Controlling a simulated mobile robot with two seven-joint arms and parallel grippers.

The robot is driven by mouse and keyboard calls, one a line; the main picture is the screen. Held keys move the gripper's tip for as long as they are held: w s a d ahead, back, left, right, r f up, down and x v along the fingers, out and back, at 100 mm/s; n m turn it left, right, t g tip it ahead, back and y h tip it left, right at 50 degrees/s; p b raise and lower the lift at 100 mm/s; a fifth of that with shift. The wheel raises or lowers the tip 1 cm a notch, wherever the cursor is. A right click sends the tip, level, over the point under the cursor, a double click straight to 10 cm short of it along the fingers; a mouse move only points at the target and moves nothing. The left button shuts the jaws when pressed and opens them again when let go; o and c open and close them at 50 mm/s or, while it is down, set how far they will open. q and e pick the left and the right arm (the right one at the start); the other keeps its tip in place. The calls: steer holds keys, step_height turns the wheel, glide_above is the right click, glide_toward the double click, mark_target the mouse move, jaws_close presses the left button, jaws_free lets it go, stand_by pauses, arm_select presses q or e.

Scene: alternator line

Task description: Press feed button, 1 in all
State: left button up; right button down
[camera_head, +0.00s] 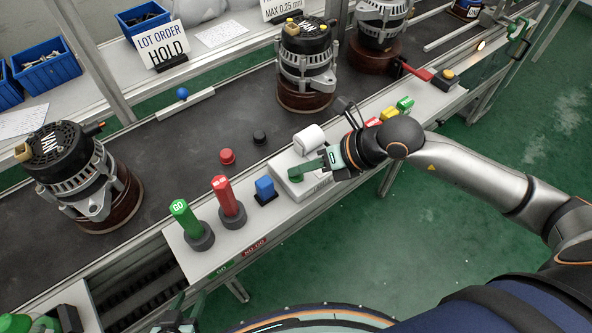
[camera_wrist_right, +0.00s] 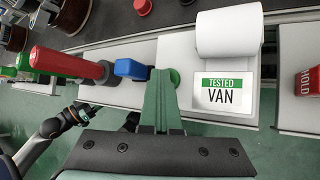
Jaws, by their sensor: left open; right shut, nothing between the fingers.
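The feed button is a round green button (camera_wrist_right: 174,78) on the white label printer (camera_wrist_right: 182,48). In the right wrist view it shows beside my right gripper's fingertips, partly hidden behind them. My right gripper (camera_wrist_right: 158,74) is shut and empty, its green fingers pointing at the printer top close to the button. I cannot tell whether they touch it. In the head view the right gripper (camera_head: 308,169) lies over the printer (camera_head: 283,162), beside the white paper roll (camera_head: 309,138). A "TESTED VAN" label (camera_wrist_right: 229,93) lies below the roll. My left gripper (camera_head: 182,312) is open and empty at the bottom.
A blue block (camera_head: 265,187), red gauge (camera_head: 228,199) and green GO gauge (camera_head: 187,220) stand left of the printer. Alternators (camera_head: 72,170) sit on the dark conveyor (camera_head: 215,120). Red (camera_head: 227,157) and black (camera_head: 259,137) knobs stand behind the printer.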

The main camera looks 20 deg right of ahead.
mark_target(302, 178)
steer(key=shift+r+p, duration=0.7)
steer(key=shift+r, duration=0.25)
steer(key=shift+r, duration=0.1)
step_height(302, 178, up, 5)
steer(key=p, duration=0.4)
stand_by(0.5)
